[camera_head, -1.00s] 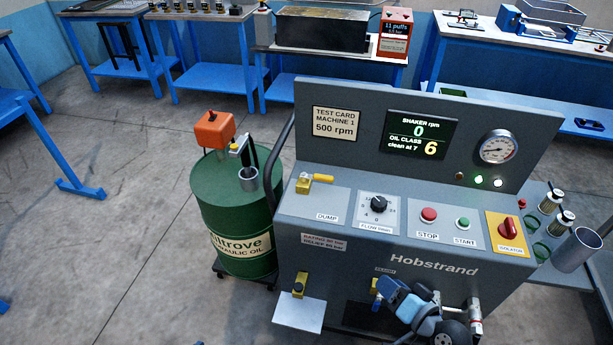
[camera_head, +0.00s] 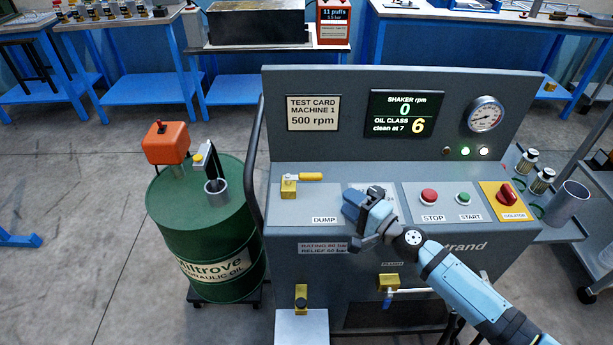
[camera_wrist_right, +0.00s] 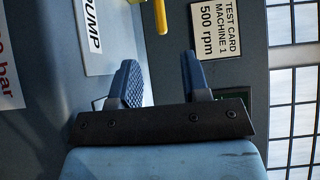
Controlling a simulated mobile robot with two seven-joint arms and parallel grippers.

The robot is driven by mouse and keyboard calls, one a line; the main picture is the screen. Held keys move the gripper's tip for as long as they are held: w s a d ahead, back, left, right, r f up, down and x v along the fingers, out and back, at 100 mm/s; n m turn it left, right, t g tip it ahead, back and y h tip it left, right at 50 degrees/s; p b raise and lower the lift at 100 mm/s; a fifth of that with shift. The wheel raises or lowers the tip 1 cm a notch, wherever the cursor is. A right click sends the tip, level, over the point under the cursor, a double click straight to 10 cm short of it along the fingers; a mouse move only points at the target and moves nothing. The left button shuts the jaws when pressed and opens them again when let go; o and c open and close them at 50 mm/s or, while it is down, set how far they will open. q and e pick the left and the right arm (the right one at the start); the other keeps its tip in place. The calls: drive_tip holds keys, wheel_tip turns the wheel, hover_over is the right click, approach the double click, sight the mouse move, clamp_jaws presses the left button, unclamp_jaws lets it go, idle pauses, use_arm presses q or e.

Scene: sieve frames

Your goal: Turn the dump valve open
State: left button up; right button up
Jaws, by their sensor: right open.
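The dump valve (camera_head: 290,187) is a brass body with a yellow lever on the sloped panel, above the DUMP label (camera_head: 324,220). Its lever points to the right. In the right wrist view the yellow lever (camera_wrist_right: 161,15) shows at the top, beyond the fingertips. My right gripper (camera_head: 352,205) is over the panel, right of and nearer than the valve, covering the flow knob. In the right wrist view its two blue fingers (camera_wrist_right: 160,72) are apart with nothing between them. My left gripper is not in view.
The Hobstrand machine's upright panel (camera_head: 330,150) rises behind the valve. STOP (camera_head: 429,196) and START (camera_head: 464,199) buttons and a red isolator (camera_head: 506,194) lie to the right. A green oil drum (camera_head: 200,230) stands at left. A second brass valve (camera_head: 388,282) is lower on the front.

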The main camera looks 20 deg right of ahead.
sight(316, 179)
drive_tip(key=p+x, duration=0.1)
drive_tip(key=x, duration=1.2)
clamp_jaws()
